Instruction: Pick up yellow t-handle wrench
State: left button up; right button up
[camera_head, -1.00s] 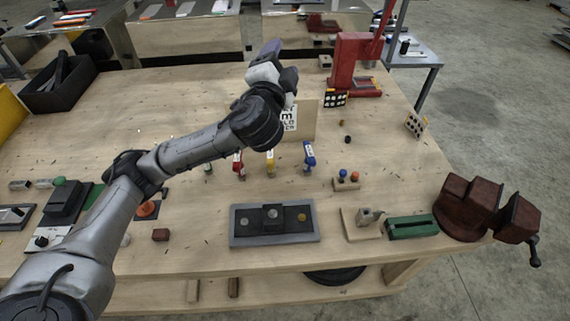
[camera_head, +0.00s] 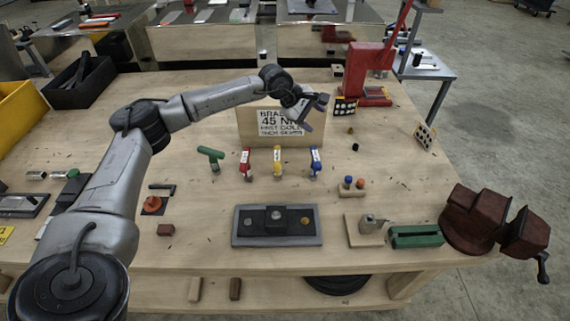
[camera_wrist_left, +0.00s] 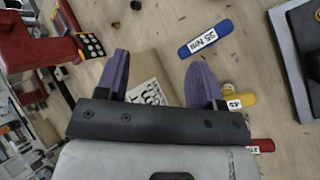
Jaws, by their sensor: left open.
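The yellow t-handle wrench (camera_head: 277,160) stands upright on the bench in the head view, with a white label on its handle. It stands between a red t-handle wrench (camera_head: 246,163) and a blue one (camera_head: 315,162). In the left wrist view the yellow wrench (camera_wrist_left: 241,99) is partly hidden behind my right-hand finger. The blue wrench (camera_wrist_left: 205,39) lies above it there and the red one (camera_wrist_left: 262,146) below. My left gripper (camera_head: 314,112) is open and empty, above and behind the blue wrench in the head view, with purple fingers apart. My right gripper is out of view.
A sign board (camera_head: 280,124) reading 45 Nm stands behind the wrenches, close to my left gripper. A green t-handle wrench (camera_head: 211,157) stands at left. A dark tray (camera_head: 238,238) lies in front. A red press (camera_head: 370,65) and red-brown vise (camera_head: 475,219) stand at right.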

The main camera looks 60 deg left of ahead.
pick_arm(q)
jog(key=s+a+f+m+g+y, duration=0.2)
jog(key=s+a+f+m+g, duration=0.1)
jog(key=s+g, duration=0.15)
jog(key=m+g+y, duration=0.1)
jog(key=m+g, duration=0.2)
jog(key=m, duration=0.2)
send_near(278, 155)
jog(key=shift+s, duration=0.15)
jog(key=shift+m, duration=0.3)
notch_tip(278, 155, down, 8)
jog(key=shift+f+b, duration=0.15)
jog(key=shift+b, duration=0.25)
jog(key=shift+a+f, duration=0.1)
jog(key=shift+f, duration=2.55)
grip_shut()
